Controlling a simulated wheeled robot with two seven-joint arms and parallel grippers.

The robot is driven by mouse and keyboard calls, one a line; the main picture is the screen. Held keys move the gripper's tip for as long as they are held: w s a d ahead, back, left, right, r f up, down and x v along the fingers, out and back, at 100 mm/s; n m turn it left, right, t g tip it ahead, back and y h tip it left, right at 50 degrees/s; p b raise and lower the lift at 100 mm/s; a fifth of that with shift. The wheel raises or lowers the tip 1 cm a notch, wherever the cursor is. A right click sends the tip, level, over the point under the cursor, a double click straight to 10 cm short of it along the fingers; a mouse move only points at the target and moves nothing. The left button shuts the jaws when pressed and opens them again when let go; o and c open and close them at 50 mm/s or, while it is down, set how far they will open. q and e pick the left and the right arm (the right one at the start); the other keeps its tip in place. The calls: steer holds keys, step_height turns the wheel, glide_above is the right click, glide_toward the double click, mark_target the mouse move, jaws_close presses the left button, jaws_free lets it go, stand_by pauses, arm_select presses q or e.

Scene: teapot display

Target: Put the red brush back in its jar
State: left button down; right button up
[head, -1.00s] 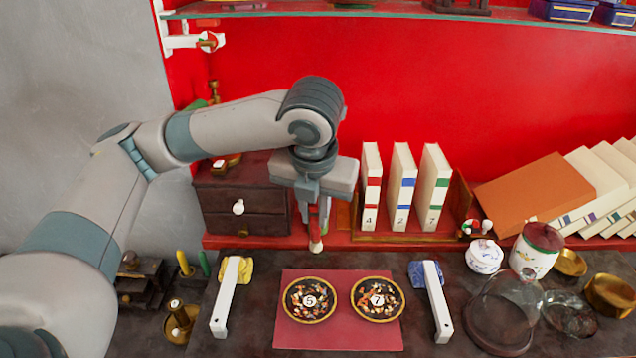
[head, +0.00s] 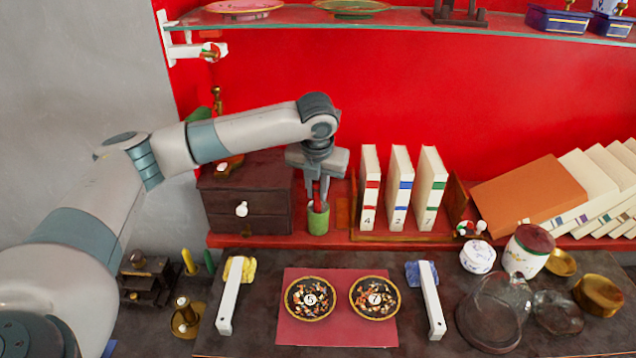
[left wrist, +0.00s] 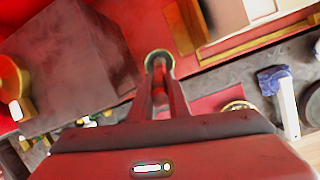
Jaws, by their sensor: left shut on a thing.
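The red brush (head: 316,194) is held upright in my left gripper (head: 318,196). The green jar (head: 318,221) stands on the red ledge, directly below the gripper. The brush's lower end meets the jar's mouth and is hidden there, so it seems to be inside; how deep I cannot tell. In the left wrist view, the jar's round rim (left wrist: 159,55) lies just beyond the fingertips, and the brush (left wrist: 160,97) shows between the fingers. My right gripper is not in view.
A dark drawer chest (head: 246,193) stands close left of the jar. White books (head: 400,190) in a wooden rack stand to its right. A glass shelf (head: 400,22) runs above. Two bowls (head: 311,299) sit on a red mat in front.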

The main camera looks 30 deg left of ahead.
arm_select(q)
steer(key=shift+w+r, duration=0.25)
stand_by(0.3)
steer(key=shift+w+a+r+g+h+p, duration=0.2)
steer(key=shift+w+g+p, duration=0.2)
steer(key=shift+g+p, duration=0.1)
steer(key=shift+w+a+r+g+h+p, duration=0.15)
steer(key=shift+w+a+g+h+p, duration=0.05)
steer(key=shift+w+g+p, duration=0.25)
steer(key=shift+w+a+f+g+h+p, duration=0.15)
steer(key=shift+f+p, duration=0.15)
steer(key=shift+f, duration=0.2)
steer(key=shift+w+a+f+g+h+p, duration=0.15)
steer(key=shift+f+p, duration=0.1)
steer(key=shift+f, duration=0.25)
steer(key=shift+w+f+g+p, duration=0.15)
steer(key=shift+f+p, duration=0.15)
steer(key=shift+f, duration=0.3)
steer(key=c, duration=1.7)
jaws_free()
